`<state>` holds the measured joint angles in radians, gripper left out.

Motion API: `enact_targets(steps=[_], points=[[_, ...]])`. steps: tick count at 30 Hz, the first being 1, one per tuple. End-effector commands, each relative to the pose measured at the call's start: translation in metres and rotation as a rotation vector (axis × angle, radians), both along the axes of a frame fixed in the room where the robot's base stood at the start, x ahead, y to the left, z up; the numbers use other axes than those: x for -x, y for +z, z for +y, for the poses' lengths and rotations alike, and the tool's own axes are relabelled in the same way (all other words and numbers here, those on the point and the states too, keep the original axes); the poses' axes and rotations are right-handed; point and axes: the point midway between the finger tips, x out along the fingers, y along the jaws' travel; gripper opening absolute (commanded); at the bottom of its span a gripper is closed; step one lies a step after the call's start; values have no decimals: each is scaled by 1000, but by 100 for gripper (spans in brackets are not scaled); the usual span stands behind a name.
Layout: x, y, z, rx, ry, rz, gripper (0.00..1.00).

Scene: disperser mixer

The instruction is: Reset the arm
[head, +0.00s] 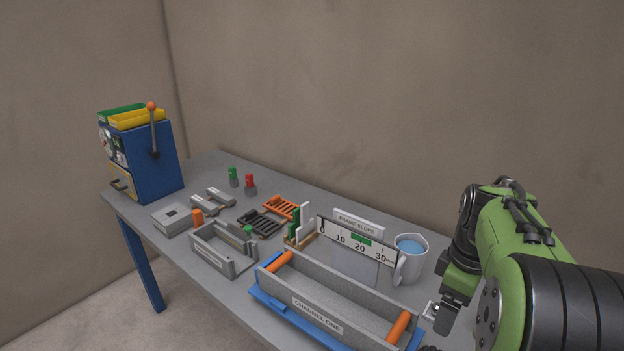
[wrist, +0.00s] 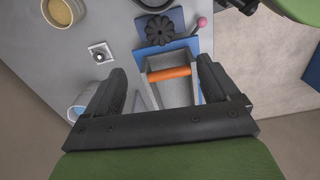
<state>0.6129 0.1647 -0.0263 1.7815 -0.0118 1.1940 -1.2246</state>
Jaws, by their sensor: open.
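My green and black arm reaches in from the right. My gripper (head: 446,316) points down beside the right end of the channel-one tray (head: 318,322). In the wrist view my gripper (wrist: 168,82) is open, with its two black fingers apart and nothing between their tips. The grey tray with an orange end handle (wrist: 169,74) shows beyond the gap between them. I cannot tell the exact height of the fingers above the table. Part of the tray's right end is out of view at the bottom of the head view.
A white mug of blue liquid (head: 410,257) stands close left of my gripper, beside the frame slope gauge (head: 357,240). A blue lever machine (head: 150,160) stands at the far left. The wrist view shows a black fluted knob (wrist: 160,32) and a tan-filled cup (wrist: 63,12).

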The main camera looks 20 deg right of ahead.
Motion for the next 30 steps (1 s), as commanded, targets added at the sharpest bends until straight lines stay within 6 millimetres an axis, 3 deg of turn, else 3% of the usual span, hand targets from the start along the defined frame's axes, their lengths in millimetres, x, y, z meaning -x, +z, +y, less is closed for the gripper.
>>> enact_targets(steps=[2,5,9,13,18,30], points=[[1,6,12,12,-16,-20,88],[9,24,56,40,-96,-94,88],[43,39,131,32,-280,-260,88],[82,35,177,-46,-442,-396,88],[109,23,199,-138,-564,-472,88],[112,22,201,-148,-586,-476,88]])
